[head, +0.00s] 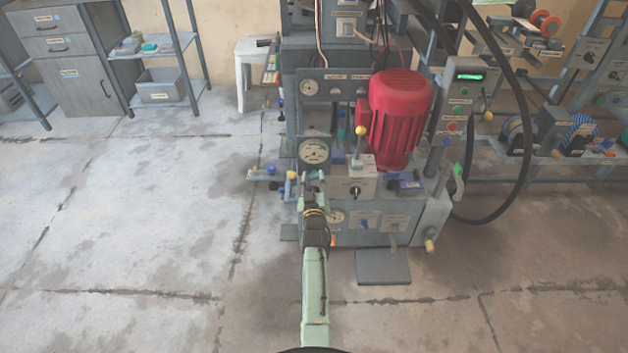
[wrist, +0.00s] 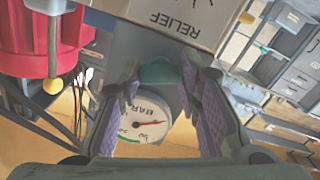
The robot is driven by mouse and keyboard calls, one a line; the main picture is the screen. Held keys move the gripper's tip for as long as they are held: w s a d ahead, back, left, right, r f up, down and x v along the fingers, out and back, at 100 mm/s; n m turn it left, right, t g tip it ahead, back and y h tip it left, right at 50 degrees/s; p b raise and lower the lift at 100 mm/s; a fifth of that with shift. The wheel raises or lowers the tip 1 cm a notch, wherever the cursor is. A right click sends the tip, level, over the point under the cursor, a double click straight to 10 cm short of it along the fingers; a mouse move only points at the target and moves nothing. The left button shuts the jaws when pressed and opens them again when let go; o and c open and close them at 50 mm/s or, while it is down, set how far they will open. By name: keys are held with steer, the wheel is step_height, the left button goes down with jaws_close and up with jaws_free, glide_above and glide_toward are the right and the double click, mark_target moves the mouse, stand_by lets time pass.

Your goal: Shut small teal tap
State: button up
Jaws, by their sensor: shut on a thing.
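The small teal tap (wrist: 158,72) shows in the wrist view as a dull teal piece between my fingertips, just below the block marked RELIEF. My gripper (wrist: 160,80) is shut on it, with one ridged purple-grey pad on each side. Part of the tap is hidden by the fingers. In the head view my gripper (head: 312,188) reaches the front left of the press, beside the pale valve block. I cannot make out the tap there behind my gripper.
A BAR gauge (wrist: 145,122) shows between my fingers. The relief block (wrist: 180,20) is close by. The red motor (head: 398,115), a yellow-knobbed lever (head: 360,131) and a blue handle (head: 403,181) stand to the right. A grey pedal plate (head: 382,266) lies in front; the left floor is clear.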

steer(key=shift+c, duration=1.1)
steer(key=m+b, duration=0.2)
steer(key=m, duration=0.2)
steer(key=shift+b, duration=0.3)
steer(key=o, duration=1.1)
steer(key=shift+o, duration=0.2)
steer(key=s, duration=1.2)
